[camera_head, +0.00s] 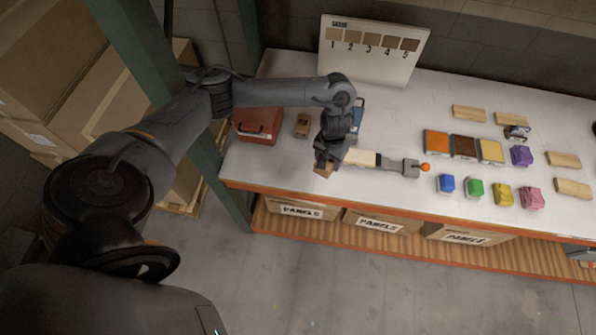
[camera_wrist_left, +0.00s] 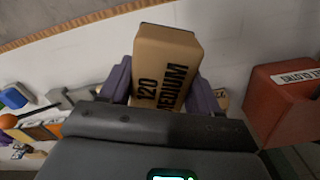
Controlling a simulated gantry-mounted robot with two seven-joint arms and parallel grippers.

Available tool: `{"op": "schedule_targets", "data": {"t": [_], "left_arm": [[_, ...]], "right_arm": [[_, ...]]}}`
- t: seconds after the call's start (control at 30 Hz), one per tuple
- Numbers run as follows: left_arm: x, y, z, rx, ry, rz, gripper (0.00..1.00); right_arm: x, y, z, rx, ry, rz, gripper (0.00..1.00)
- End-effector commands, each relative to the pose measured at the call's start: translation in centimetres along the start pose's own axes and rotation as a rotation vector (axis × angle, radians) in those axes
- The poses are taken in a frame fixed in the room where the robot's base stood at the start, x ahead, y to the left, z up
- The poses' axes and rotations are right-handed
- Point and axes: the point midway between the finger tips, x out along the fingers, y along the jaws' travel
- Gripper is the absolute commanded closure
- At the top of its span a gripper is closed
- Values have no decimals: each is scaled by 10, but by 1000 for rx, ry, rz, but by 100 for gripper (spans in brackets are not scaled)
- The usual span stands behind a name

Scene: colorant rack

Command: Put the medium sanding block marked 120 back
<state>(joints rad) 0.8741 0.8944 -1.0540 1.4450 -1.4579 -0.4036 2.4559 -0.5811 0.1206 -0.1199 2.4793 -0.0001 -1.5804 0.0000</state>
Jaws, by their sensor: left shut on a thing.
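The tan sanding block marked MEDIUM 120 (camera_wrist_left: 165,65) is held between the jaws of my left gripper (camera_wrist_left: 160,85) in the left wrist view. Its lettered face is toward the camera, and its lower end is hidden by the gripper body. In the head view my left gripper (camera_head: 328,158) points down near the table's front edge. Only a small brown part of the block (camera_head: 322,172) shows below it. I cannot tell whether the block touches the table. My right gripper is not in view.
A red box (camera_head: 257,125) and a small brown block (camera_head: 303,125) are on the left. A pale-and-grey tool (camera_head: 390,163) with an orange ball (camera_head: 425,167) lies right of the gripper. Coloured blocks stand farther right. A numbered board (camera_head: 372,50) stands behind.

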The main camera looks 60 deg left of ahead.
Motion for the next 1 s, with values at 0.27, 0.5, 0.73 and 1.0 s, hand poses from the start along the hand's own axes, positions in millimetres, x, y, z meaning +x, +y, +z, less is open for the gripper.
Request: {"op": "schedule_targets", "data": {"t": [0.27, 0.5, 0.73, 1.0], "left_arm": [[25, -14, 17, -7, 0, 0, 66], [48, -40, 16, -10, -1, -2, 66], [70, -86, 6, -9, 0, -5, 66], [94, -122, -3, -7, 1, -1, 66]], "right_arm": [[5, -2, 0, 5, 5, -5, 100], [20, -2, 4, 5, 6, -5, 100], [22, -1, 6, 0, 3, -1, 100], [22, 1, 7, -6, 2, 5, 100]]}}
